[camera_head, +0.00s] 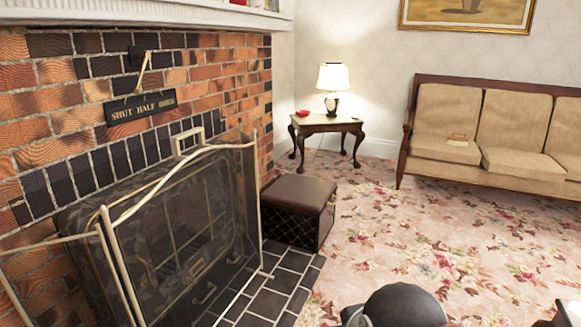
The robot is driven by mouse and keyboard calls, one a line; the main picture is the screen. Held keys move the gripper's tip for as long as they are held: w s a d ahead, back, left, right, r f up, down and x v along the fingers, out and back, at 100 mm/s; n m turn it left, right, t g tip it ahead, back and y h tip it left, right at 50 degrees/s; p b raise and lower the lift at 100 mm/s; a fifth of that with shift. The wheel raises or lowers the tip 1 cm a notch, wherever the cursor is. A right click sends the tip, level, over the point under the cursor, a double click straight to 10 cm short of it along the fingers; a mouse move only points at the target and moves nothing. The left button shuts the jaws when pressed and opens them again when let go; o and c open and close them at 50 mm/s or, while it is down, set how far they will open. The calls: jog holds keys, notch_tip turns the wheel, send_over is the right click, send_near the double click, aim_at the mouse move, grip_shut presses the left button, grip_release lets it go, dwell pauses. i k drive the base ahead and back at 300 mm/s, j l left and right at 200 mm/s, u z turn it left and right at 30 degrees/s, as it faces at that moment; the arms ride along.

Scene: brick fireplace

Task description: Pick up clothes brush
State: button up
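A small tan-and-brown item (457,140) lies on the left seat cushion of the sofa (438,174). It may be the clothes brush, but it is too small to tell for sure. Nothing else in view is clearly a brush. A dark rounded part of my own arm shows at the bottom edge of the head view. My gripper's fingers are not in view.
A folding fire screen (190,215) stands before the brick fireplace at left. A dark box stool (300,208) sits beside the hearth. A side table (325,126) holds a lit lamp (332,82) and a red dish (303,112). The floral carpet (400,232) is mostly clear.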

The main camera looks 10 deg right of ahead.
aim_at(458, 140)
jog(key=i+l+z, duration=0.4)
jog(key=i, duration=0.15)
jog(key=i+z, duration=0.4)
jog(key=i, duration=0.2)
jog(key=i+j+z, duration=0.15)
jog(key=i+z, duration=0.3)
jog(key=i, duration=0.15)
jog(key=i+j+z, duration=0.4)
jog(key=i, duration=0.2)
jog(key=i+l, duration=0.1)
jog(key=i, duration=0.65)
jog(key=i+l, duration=0.1)
jog(key=i, duration=0.65)
jog(key=i+l, duration=0.15)
jog(key=i, duration=0.6)
jog(key=i+l+u, duration=0.1)
jog(key=i+u, duration=0.25)
jog(key=i+l+u, duration=0.3)
jog(key=i, duration=0.25)
jog(key=i+l+u, duration=0.35)
